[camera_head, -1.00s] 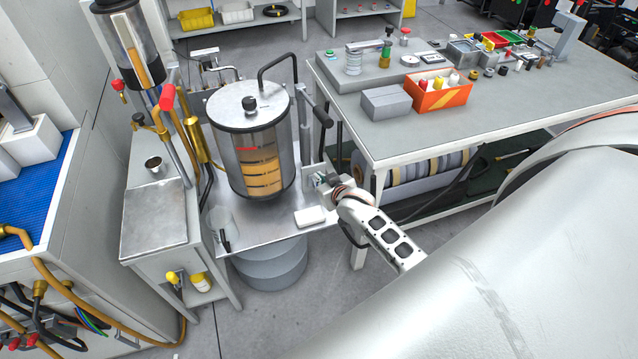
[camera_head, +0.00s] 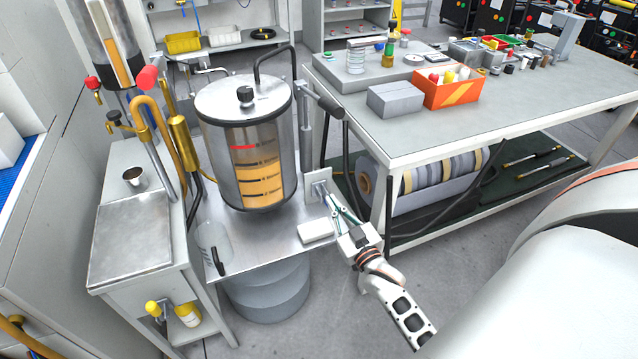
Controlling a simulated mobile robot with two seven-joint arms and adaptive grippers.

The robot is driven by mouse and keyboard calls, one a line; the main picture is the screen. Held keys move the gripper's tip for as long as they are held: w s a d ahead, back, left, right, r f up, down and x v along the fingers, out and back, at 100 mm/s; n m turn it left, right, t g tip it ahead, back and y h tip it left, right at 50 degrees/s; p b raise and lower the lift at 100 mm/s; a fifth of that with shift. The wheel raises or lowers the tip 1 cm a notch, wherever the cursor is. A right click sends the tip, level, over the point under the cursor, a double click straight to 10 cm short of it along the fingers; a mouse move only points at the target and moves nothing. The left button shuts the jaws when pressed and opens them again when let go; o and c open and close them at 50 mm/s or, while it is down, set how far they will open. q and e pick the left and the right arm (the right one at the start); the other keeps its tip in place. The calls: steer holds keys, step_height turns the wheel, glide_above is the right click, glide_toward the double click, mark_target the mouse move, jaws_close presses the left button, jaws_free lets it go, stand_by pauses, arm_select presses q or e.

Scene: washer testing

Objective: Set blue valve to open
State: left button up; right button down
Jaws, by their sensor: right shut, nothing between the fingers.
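I cannot make out a blue valve in this view. My right gripper (camera_head: 334,205) is shut and empty, to the right of the clear tank (camera_head: 246,150) with its amber liquid. Its slim fingers point up and left toward a small pale upright plate (camera_head: 317,184) at the foot of a metal post (camera_head: 306,135). I cannot tell whether the fingertips touch the plate. Any small valve there may be hidden by the gripper. My left gripper is not in view.
A small white block (camera_head: 316,231) lies on the metal stand (camera_head: 278,246) just left of my gripper. A workbench (camera_head: 400,137) with an orange box (camera_head: 452,93) stands to the right. Brass and red-handled taps (camera_head: 147,79) stand left of the tank.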

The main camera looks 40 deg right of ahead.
arm_select(q)
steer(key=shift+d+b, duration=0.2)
steer(key=shift+b, duration=0.15)
arm_select(e)
steer(key=shift+s+a+f, duration=0.15)
steer(key=shift+s+f, duration=0.1)
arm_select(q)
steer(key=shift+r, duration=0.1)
